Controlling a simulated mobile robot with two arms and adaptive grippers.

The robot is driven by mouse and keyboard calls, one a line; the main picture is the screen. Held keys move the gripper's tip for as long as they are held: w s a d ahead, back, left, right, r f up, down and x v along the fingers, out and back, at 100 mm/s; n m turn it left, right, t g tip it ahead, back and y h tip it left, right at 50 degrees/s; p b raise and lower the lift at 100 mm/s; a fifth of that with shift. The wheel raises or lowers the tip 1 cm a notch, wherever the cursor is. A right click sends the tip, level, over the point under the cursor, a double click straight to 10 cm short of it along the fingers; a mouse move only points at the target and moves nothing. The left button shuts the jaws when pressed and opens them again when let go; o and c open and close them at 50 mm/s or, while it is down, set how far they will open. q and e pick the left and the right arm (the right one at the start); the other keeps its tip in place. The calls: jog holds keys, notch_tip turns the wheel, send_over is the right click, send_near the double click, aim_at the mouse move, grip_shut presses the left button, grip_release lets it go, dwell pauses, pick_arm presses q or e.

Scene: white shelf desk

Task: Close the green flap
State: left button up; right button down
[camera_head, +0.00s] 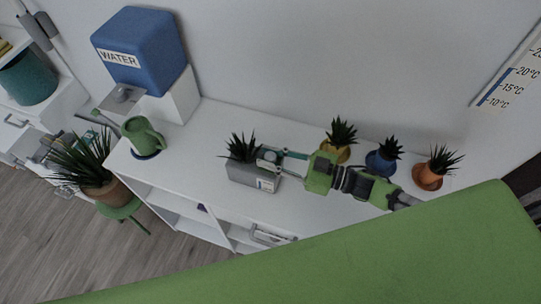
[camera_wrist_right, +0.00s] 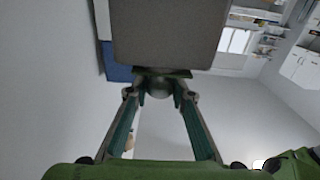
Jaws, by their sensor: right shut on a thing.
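I cannot make out a green flap for certain. A large plain green surface (camera_head: 400,245) fills the bottom right foreground of the head view; I cannot tell whether it is the flap or part of me. My right gripper (camera_head: 272,157) is shut on the grey planter box (camera_head: 250,178) with a spiky plant, at the middle of the white shelf desk. In the right wrist view, the teal fingers of the right gripper (camera_wrist_right: 158,88) meet at the grey box (camera_wrist_right: 170,35), which hides much beyond. My left gripper is not visible.
Yellow (camera_head: 338,154), blue (camera_head: 380,163) and orange (camera_head: 428,177) potted plants stand behind my right arm. A green watering can (camera_head: 143,136) and blue water tank (camera_head: 143,50) are on the left. The white desk top (camera_head: 205,135) is clear between can and planter.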

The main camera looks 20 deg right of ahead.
jog(key=c, duration=1.8)
grip_release()
jog(key=shift+o, duration=0.2)
jog(key=v, duration=1.2)
